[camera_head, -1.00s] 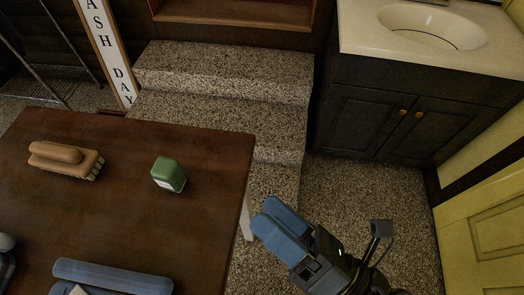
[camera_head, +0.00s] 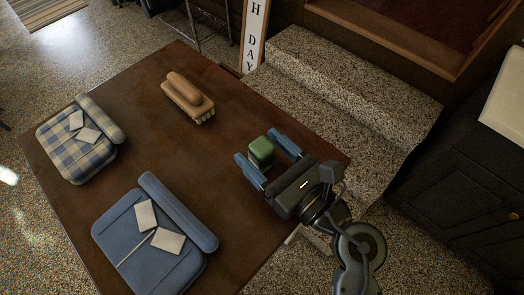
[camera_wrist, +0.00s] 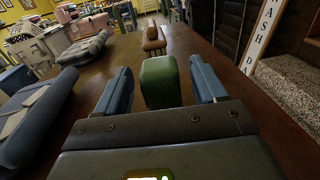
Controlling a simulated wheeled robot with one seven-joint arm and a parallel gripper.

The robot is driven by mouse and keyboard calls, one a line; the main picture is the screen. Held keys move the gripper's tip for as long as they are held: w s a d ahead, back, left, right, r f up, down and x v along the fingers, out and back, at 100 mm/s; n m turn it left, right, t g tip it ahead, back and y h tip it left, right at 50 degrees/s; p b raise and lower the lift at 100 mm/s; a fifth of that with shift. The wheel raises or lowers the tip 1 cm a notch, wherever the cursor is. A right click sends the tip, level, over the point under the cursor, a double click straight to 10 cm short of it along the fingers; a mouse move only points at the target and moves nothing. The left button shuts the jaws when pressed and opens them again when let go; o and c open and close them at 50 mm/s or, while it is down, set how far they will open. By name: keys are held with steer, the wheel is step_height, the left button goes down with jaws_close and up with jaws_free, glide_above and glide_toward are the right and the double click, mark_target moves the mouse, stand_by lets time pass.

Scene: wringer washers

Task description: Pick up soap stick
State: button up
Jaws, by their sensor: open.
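The soap stick (camera_head: 262,152), a small green block with rounded edges, stands upright on the brown wooden table near its right edge. My gripper (camera_head: 256,145) is open, with one blue finger on each side of the soap stick. In the wrist view the soap stick (camera_wrist: 160,84) sits between the two fingers (camera_wrist: 160,70), with a visible gap on both sides. I see no contact. The gripper body hides its lower near part.
A wooden scrub brush (camera_head: 188,98) lies farther back on the table (camera_head: 140,130). A folded blue cloth bundle (camera_head: 150,240) and a checked one (camera_head: 78,145) lie to the left. Stone steps (camera_head: 330,90) and a dark cabinet (camera_head: 470,190) stand to the right.

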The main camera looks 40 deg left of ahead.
steer(key=shift+w+a, duration=0.15)
steer(key=shift+a, duration=0.5)
steer(key=shift+w+a, duration=0.15)
steer(key=shift+a, duration=0.5)
steer(key=shift+c, duration=0.4)
steer(key=c, duration=1)
